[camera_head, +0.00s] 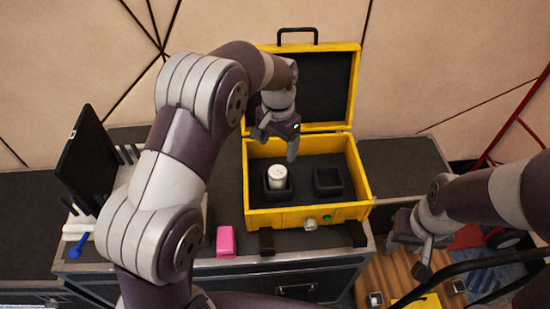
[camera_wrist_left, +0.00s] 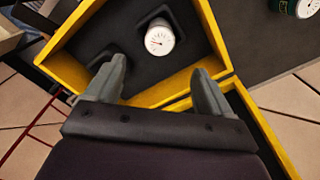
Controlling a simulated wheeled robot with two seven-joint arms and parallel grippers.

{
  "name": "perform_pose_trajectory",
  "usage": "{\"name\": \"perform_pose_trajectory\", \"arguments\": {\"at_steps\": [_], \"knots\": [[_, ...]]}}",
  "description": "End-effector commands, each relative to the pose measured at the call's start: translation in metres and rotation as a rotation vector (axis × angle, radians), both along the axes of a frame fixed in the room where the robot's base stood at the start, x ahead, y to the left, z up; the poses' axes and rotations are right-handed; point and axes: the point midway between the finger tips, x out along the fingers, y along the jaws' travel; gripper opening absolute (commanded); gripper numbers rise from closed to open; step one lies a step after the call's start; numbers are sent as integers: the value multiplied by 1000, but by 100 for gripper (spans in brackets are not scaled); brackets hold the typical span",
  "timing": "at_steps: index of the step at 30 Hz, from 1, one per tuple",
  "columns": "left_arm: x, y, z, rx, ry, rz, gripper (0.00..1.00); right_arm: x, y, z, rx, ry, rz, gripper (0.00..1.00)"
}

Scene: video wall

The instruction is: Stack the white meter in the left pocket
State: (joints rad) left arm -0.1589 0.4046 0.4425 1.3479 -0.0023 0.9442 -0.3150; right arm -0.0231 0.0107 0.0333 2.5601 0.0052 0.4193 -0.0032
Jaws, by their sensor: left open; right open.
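The white meter (camera_head: 278,178) stands upright in the left pocket (camera_head: 267,193) of the yellow case (camera_head: 300,217), its dial facing up. It also shows in the left wrist view (camera_wrist_left: 159,38). The right pocket (camera_head: 329,182) is empty. My left gripper (camera_head: 279,146) is open and empty, above the case behind the meter and apart from it. In the left wrist view its fingers (camera_wrist_left: 160,72) point towards the meter with nothing between them. My right gripper (camera_head: 408,256) is open and empty at the right, beyond the bench's end.
The case lid (camera_head: 304,85) stands open at the back. A pink block (camera_head: 226,241) lies on the bench left of the case. A dark panel (camera_head: 85,152) and a blue item (camera_head: 79,245) are at the left. A green gauge (camera_wrist_left: 306,8) shows on the bench in the left wrist view.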

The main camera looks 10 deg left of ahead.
Motion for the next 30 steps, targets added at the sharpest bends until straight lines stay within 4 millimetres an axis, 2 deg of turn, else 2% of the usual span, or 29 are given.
{"name": "perform_pose_trajectory", "arguments": {"at_steps": [2,4,8,9,12,15,18,23,27,30], "knots": [[-10,6,7,-2,-6,29,82,0,0,0,0,0,0,43],[-33,17,12,-5,-20,90,82,0,0,0,0,0,0,43],[-98,42,18,-17,-66,247,82,0,0,0,0,0,0,43],[-120,48,17,-20,-78,293,82,0,0,0,0,0,0,43],[-166,58,14,-29,-103,386,82,0,0,0,0,0,0,43],[-194,63,10,-34,-115,439,82,0,0,0,0,0,0,43],[-203,64,8,-34,-118,456,82,0,0,0,0,0,0,43],[-203,64,8,-34,-115,456,82,0,0,0,0,0,0,43],[-203,64,29,-34,-114,454,82,0,0,21,0,0,0,43],[-203,64,21,-33,-113,454,82,0,0,14,0,-1,0,43]]}}
